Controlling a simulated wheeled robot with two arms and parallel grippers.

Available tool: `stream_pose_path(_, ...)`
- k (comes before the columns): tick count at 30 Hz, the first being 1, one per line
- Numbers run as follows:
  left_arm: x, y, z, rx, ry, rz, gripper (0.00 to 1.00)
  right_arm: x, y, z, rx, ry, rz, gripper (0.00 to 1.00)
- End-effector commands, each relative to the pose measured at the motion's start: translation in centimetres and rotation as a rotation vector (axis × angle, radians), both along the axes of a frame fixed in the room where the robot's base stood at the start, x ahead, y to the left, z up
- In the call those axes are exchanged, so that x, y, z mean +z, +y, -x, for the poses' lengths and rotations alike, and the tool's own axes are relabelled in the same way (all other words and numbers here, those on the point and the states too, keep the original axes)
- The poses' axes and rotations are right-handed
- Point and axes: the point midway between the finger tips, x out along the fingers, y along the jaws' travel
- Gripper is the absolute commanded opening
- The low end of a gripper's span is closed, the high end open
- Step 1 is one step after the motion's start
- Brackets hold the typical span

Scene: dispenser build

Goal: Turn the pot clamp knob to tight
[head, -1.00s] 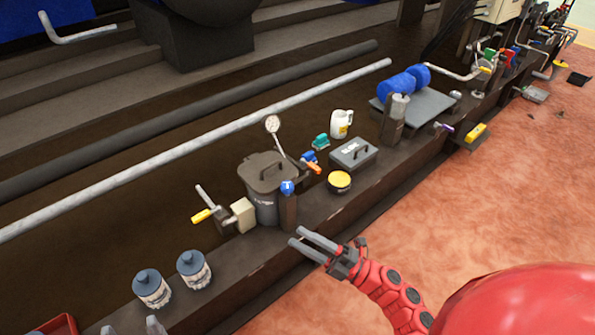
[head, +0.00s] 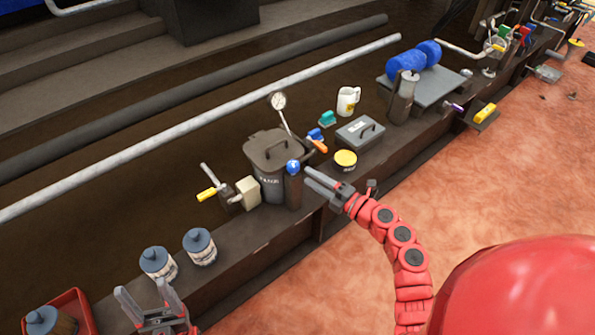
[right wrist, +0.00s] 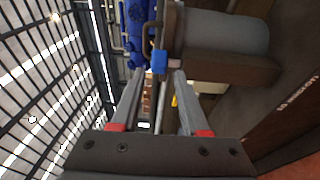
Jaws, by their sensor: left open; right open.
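The dark lidded pot (head: 271,160) stands on the long bench. A dark post (head: 293,190) stands at its front right and carries a round blue knob (head: 293,167), which I take for the clamp knob. My right gripper (head: 308,178) is open, with its fingertips just right of the post, near the knob. In the right wrist view the blue knob (right wrist: 158,62) shows between and beyond the open fingertips (right wrist: 159,74); I cannot tell whether they touch it. My left gripper (head: 145,292) is open and empty at the lower left, near the bench's front edge.
A yellow tin (head: 345,160) and a grey box (head: 361,133) stand right of the post. A yellow-handled crank (head: 207,194) is left of the pot. Two blue-lidded jars (head: 200,247) and a red tray (head: 73,302) are at the lower left.

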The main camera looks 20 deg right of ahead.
Motion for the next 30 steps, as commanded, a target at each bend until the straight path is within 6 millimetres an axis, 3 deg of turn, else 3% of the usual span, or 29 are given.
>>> stream_pose_path(3, -0.6, 0.0, 0.0, 0.0, 0.0, 0.0, 0.66, 0.0, 1.5, -2.2, 0.006, -0.004, -0.001, 0.45)
stream_pose_path(9, -1.0, 0.0, 0.1, 0.001, -0.004, -0.005, 0.66, 0.0, 2.7, -4.4, 0.003, -0.002, 0.0, 0.45)
stream_pose_path(20, -1.0, 0.0, 0.1, 0.001, -0.005, -0.007, 0.66, 0.0, 3.1, -5.0, 0.001, 0.001, -0.001, 0.45)
stream_pose_path(23, -1.0, 0.0, 0.1, 0.001, -0.005, -0.007, 0.66, 0.0, 3.1, -5.0, 0.002, 0.0, 0.0, 0.32)
stream_pose_path(28, -1.0, 0.0, 0.1, 0.001, -0.005, -0.007, 0.66, 0.0, 3.1, -5.0, 0.002, 0.0, 0.0, 0.02)
stream_pose_path(30, -1.0, 0.0, 0.1, 0.001, -0.005, -0.007, 0.66, 0.0, 3.1, -5.0, 0.002, 0.0, 0.0, 0.0)
